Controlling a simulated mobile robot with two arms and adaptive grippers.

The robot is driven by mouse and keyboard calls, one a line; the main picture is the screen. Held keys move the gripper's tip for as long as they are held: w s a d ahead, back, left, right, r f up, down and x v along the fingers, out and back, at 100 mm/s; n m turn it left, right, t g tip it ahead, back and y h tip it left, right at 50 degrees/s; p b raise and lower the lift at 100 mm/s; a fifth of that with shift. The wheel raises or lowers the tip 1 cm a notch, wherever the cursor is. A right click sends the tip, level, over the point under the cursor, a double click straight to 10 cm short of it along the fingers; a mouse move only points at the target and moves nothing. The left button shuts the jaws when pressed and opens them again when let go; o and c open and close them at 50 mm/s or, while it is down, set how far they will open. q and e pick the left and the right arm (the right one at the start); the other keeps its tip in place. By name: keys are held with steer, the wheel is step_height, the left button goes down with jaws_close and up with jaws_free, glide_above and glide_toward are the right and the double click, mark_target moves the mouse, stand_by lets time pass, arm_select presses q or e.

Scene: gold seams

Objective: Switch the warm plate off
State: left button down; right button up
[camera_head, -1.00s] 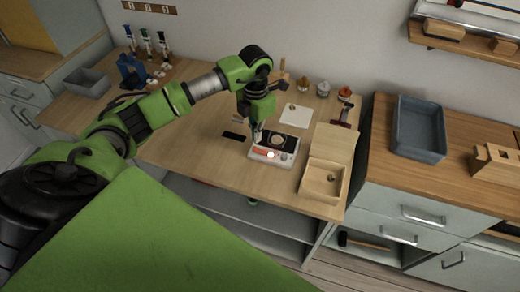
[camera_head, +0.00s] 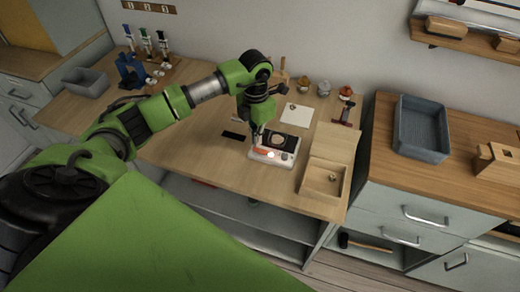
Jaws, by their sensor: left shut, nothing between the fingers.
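The warm plate (camera_head: 284,155) is a small white box with a dark top, on the wooden workbench. A round pale piece (camera_head: 278,141) sits on its dark top. Its front edge shows an orange-red strip and a bright light spot. My left gripper (camera_head: 257,146) points down at the left side of the warm plate and is shut and empty. The fingertips are small here, and I cannot tell whether they touch the plate. My right gripper is not in view.
An open wooden box (camera_head: 311,182) stands right of the plate, and a white sheet (camera_head: 297,115) lies behind it. Small jars (camera_head: 324,88) stand along the wall. A grey bin (camera_head: 420,128) is on the right counter.

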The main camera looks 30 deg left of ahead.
mark_target(257, 149)
arm_select(q)
steer(key=shift+f+b, duration=1.15)
steer(key=shift+f, duration=0.35)
stand_by(1.1)
steer(key=shift+r, duration=0.15)
steer(key=shift+r+p, duration=2.3)
steer(key=shift+r, duration=1.1)
